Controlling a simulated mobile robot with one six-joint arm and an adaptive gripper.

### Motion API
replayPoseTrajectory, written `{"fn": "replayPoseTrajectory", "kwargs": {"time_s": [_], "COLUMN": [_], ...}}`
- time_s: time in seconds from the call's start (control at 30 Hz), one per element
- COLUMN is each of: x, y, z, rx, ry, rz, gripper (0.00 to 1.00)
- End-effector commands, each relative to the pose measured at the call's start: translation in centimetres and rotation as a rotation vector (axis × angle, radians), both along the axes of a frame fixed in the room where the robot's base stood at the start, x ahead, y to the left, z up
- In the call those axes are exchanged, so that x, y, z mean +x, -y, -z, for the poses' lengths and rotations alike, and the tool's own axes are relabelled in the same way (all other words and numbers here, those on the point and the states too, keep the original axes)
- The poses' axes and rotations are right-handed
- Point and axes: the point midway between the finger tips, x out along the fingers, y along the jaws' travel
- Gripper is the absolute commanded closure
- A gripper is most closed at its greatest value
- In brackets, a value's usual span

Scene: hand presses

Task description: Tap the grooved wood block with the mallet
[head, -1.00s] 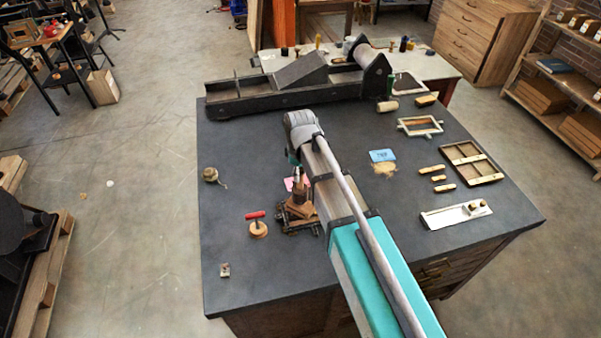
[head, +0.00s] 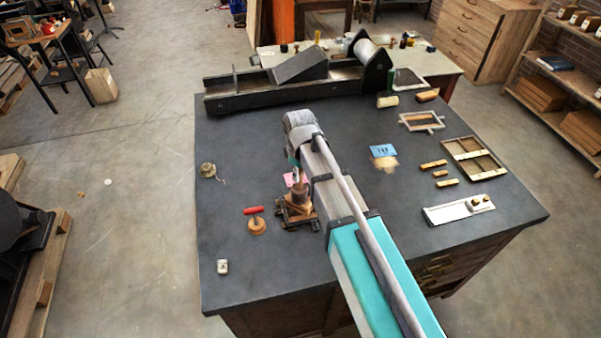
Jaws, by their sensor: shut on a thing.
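My gripper (head: 296,170) hangs over the front middle of the dark table, partly hidden by my own arm. It is shut on the mallet (head: 300,195), a brown wooden piece seen below the fingers. The grooved wood block (head: 293,212) lies under the mallet, in a small dark frame on the table. The mallet and arm cover most of the block, and its groove cannot be made out. The mallet's lower end appears at the block; I cannot tell whether they touch.
A red-handled round wooden tool (head: 257,222) stands just left of the frame. A twine ball (head: 208,171) and a small white piece (head: 222,267) lie farther left. A long dark press (head: 285,85) spans the back. Wooden frames and small blocks occupy the right side.

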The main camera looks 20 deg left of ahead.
Motion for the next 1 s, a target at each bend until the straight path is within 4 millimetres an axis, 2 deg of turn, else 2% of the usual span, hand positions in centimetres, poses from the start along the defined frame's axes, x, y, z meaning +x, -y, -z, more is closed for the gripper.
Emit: {"fn": "replayPoseTrajectory", "kwargs": {"time_s": [0.27,0.6,1.0], "x": [0.0,0.0,0.0], "y": [0.0,0.0,-0.1], "z": [-0.7,-3.1,-3.1], "rx": [-0.001,-0.001,-0.001], "ry": [0.001,0.001,0.001], "rz": [0.000,-0.001,-0.001], "gripper": [1.00,1.00,1.00]}}
